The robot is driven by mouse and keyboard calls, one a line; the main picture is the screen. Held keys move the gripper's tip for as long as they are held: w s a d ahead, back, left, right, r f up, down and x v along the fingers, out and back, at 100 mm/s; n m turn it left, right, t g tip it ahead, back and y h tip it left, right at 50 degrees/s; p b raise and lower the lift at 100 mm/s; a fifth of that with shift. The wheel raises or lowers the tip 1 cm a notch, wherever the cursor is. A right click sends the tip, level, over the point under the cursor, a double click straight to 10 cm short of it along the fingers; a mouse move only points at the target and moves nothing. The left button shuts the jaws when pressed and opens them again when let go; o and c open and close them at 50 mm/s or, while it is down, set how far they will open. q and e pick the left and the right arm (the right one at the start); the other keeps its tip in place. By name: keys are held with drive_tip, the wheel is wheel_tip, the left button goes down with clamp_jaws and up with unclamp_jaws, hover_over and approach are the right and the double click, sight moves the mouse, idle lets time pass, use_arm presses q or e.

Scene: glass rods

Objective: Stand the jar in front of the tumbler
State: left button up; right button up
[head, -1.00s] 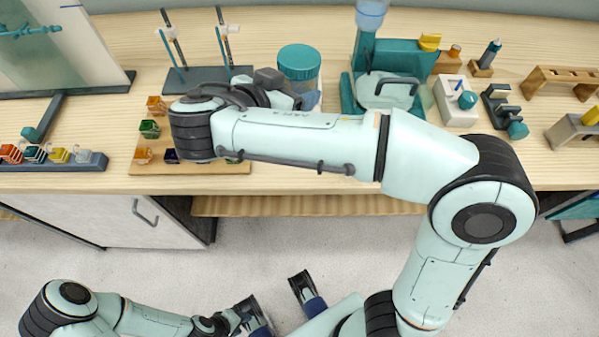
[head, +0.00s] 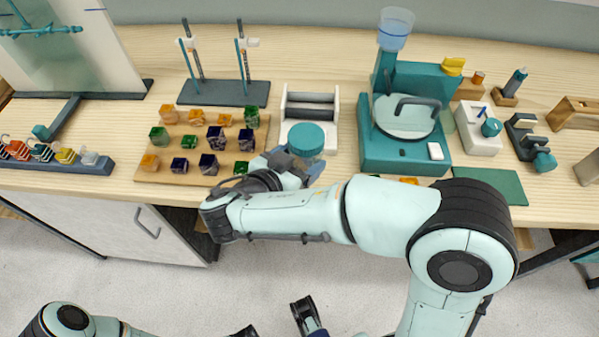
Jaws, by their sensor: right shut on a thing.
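The jar (head: 306,139) has a teal lid, and its body is mostly hidden by my gripper and arm. My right gripper (head: 291,165) is shut on it from the near side, at the front part of the bench. The jar looks upright. Just behind it is a pale stand with dark rollers between two side walls (head: 311,104), which looks like the tumbler; the jar overlaps its near edge in the picture. I cannot tell whether the jar touches the bench. My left gripper (head: 275,322) is low at the bottom edge, its two dark fingers apart and empty.
A wooden board (head: 178,175) with several coloured glass cubes lies left of the jar. A teal machine (head: 380,152) with a round handled lid stands to the right. A rod stand (head: 225,93) is behind the board. A green mat (head: 491,184) lies bare at front right.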

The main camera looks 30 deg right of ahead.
wheel_tip(320, 180, down, 4)
drive_tip(key=shift+b, duration=0.45)
use_arm(q)
drive_tip(key=shift+w+a+f+t, duration=0.35)
drive_tip(key=shift+w+f, duration=0.25)
drive_tip(key=shift+w, duration=0.15)
use_arm(e)
drive_tip(key=shift+f, duration=0.15)
drive_tip(key=shift+f, duration=0.1)
drive_tip(key=o, duration=1.3)
use_arm(q)
drive_tip(key=shift+w+a+f, duration=0.1)
drive_tip(key=shift+w+f, duration=0.05)
use_arm(e)
drive_tip(key=shift+s+a+r, duration=0.1)
drive_tip(key=shift+a+r, duration=0.1)
use_arm(q)
drive_tip(key=shift+s+d+r+p, duration=0.25)
drive_tip(key=shift+s+r+p, duration=0.05)
drive_tip(key=shift+s+r, duration=0.2)
drive_tip(key=shift+s+d+r+p, duration=0.25)
drive_tip(key=shift+s+r, duration=0.1)
drive_tip(key=shift+s, duration=0.15)
use_arm(e)
drive_tip(key=v, duration=1.1)
drive_tip(key=shift+s+a, duration=0.25)
